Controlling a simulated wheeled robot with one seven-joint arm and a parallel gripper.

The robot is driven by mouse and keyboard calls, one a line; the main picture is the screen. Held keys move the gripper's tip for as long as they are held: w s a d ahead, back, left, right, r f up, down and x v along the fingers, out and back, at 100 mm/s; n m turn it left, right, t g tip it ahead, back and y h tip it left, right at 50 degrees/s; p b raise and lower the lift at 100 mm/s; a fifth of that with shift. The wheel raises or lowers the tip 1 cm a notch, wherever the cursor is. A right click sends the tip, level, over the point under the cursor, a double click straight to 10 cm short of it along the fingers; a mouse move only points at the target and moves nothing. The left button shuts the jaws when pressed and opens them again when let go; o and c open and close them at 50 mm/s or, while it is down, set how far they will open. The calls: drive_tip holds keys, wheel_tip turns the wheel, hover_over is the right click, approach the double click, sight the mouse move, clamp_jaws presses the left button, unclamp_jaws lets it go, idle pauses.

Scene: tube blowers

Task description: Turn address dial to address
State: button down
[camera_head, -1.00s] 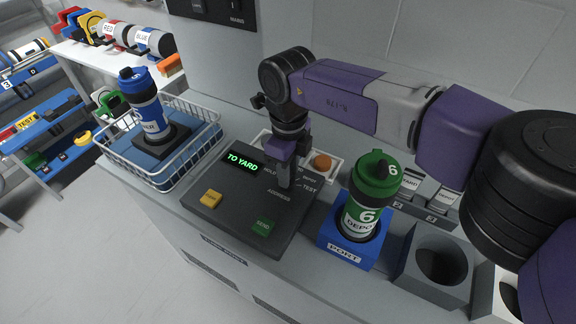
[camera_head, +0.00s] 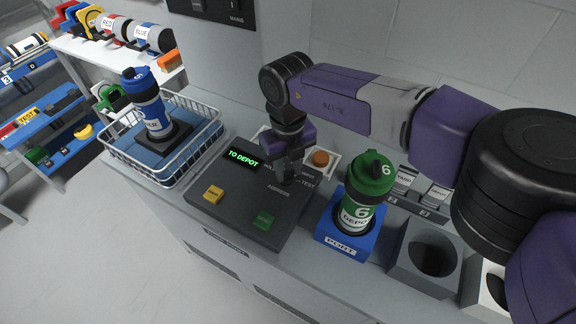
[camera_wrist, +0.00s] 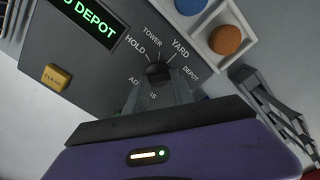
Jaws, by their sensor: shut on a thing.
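The address dial (camera_wrist: 158,73) sits on a dark control panel (camera_head: 208,207), with HOLD, TOWER, YARD and DEPOT labels around it in the wrist view. My gripper (camera_wrist: 160,88) is shut on the dial and hides most of it; in the head view my gripper (camera_head: 285,176) reaches down onto the panel. The green display (camera_head: 243,158) reads TO DEPOT. A green carrier (camera_head: 366,190) marked 6 and DEPOT stands upright in the blue PORT holder (camera_head: 340,240), right of the panel.
A yellow button (camera_head: 213,194) and a green button (camera_head: 263,221) are on the panel. A wire basket (camera_head: 205,153) with a blue carrier (camera_head: 148,108) stands left. Empty grey holder (camera_head: 432,257) is at right.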

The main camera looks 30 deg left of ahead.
sight(287, 173)
idle(0.4)
drive_tip(key=c, duration=1.1)
unclamp_jaws()
drive_tip(key=shift+r, duration=0.15)
wheel_tip(287, 173, up, 8)
drive_tip(key=shift+f+b, duration=0.2)
drive_tip(key=shift+b, duration=0.35)
drive_tip(key=shift+a, duration=0.1)
